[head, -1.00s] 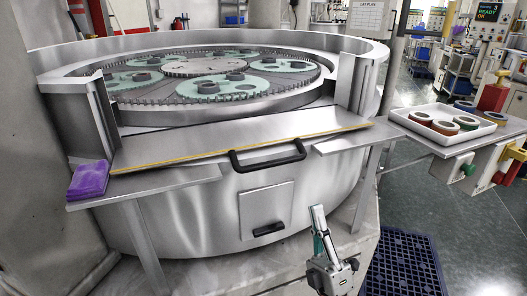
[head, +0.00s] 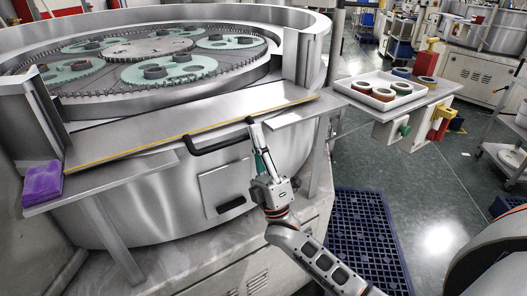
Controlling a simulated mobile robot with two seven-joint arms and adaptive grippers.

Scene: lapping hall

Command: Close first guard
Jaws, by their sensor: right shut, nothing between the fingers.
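The guard (head: 190,127) is a flat steel panel with a yellow front edge. It lies folded down, almost level, at the front opening of the round lapping machine (head: 140,212). Its black bar handle (head: 218,144) hangs at the front edge. My right gripper (head: 251,124) is shut and empty, with its fingertips pointing up at the right end of the handle. They overlap the handle's end in the picture; I cannot tell whether they touch it. My left gripper is out of view.
A white tray (head: 375,99) with several rings stands on a side table at right. A dark blue floor grate (head: 362,235) lies below. Open floor is at right.

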